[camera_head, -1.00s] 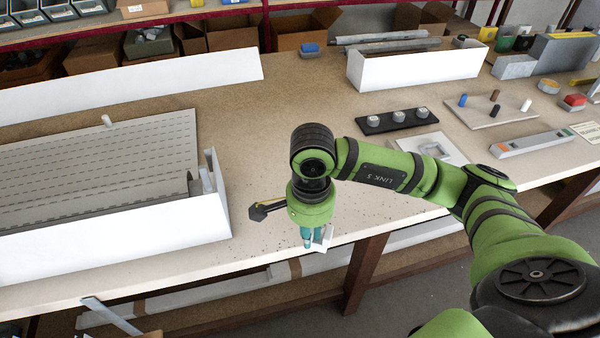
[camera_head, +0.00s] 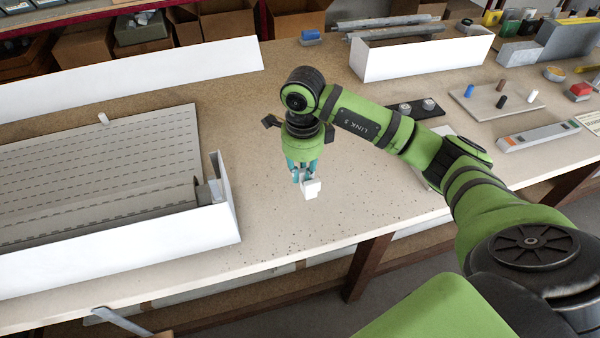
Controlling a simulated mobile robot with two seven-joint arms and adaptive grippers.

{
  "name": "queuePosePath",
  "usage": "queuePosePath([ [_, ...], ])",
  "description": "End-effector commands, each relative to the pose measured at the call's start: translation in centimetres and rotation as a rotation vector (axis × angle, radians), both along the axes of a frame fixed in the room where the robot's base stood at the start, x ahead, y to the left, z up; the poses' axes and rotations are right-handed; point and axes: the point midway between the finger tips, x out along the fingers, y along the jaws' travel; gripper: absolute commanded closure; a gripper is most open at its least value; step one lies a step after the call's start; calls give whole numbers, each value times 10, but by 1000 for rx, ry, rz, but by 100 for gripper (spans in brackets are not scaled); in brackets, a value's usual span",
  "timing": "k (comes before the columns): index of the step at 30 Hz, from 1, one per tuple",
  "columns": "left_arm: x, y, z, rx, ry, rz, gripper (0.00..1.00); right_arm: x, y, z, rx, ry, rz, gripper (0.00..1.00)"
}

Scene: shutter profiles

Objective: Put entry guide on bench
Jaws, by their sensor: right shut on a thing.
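My right gripper (camera_head: 303,172) is shut on a small white piece, which looks like the entry guide (camera_head: 312,188). The gripper points down over the bare middle of the bench (camera_head: 330,225), right of the long white box. The fingers cover the upper part of the entry guide. I cannot tell whether the entry guide touches the bench top or hangs just above it. My left gripper is not in view.
A long white box (camera_head: 120,250) with a slatted shutter curtain (camera_head: 130,150) stands at left. A white bin (camera_head: 420,57) holds grey profiles at back right. A tray with small pegs (camera_head: 490,100) and a grey-white bar (camera_head: 538,137) lie at right.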

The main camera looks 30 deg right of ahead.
Motion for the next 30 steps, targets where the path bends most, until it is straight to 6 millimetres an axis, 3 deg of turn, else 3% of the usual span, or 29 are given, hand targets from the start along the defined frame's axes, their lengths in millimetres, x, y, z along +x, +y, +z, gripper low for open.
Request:
queuePosePath([
  [7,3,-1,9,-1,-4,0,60,25,-7,-16,0,0,2,100],
  [18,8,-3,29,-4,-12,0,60,26,-8,-55,0,3,2,100],
  [29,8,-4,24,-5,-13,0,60,26,-8,-61,-1,0,3,100],
  [30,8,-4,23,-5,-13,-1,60,26,-8,-61,-1,0,3,78],
])
